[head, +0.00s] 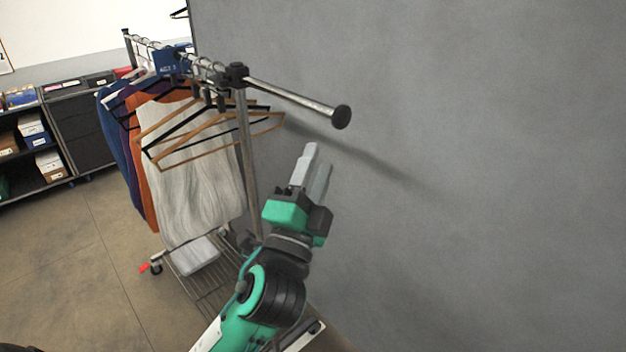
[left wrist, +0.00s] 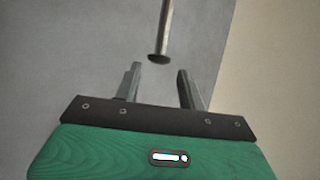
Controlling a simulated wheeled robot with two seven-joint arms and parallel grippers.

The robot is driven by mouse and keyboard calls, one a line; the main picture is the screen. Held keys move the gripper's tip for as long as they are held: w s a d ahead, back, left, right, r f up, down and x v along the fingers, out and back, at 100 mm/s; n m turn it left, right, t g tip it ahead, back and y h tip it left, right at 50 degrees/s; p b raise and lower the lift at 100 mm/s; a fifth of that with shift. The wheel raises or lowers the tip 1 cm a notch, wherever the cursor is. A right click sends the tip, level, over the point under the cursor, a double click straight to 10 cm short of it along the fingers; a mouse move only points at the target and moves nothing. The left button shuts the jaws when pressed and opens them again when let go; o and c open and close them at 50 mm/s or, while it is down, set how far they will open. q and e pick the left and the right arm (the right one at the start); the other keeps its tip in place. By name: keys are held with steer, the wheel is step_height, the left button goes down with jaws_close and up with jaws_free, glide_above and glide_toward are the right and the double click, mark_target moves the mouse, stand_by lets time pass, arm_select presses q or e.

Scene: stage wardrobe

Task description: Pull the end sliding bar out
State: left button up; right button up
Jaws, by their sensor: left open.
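The end sliding bar (head: 293,94) is a thin metal tube that sticks out to the right from the black joint at the top of the clothes rack (head: 246,150). It ends in a round black knob (head: 341,117). My left gripper (head: 315,162) is open and empty, below and a little left of the knob, apart from it. In the left wrist view the bar (left wrist: 167,22) comes down from the top, and its knob (left wrist: 158,58) shows just beyond the open fingertips (left wrist: 159,70), roughly between them. My right gripper is not in view.
A grey wall (head: 450,200) stands close behind the bar and gripper. Hangers (head: 200,135) with garments, one pale and furry (head: 195,185), hang left of the upright. The rack has a wire bottom shelf (head: 205,280). Shelves with boxes (head: 35,150) stand far left.

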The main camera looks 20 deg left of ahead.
arm_select(q)
steer(key=shift+p+v, duration=0.35)
steer(key=shift+v, duration=0.4)
steer(key=shift+r, duration=0.1)
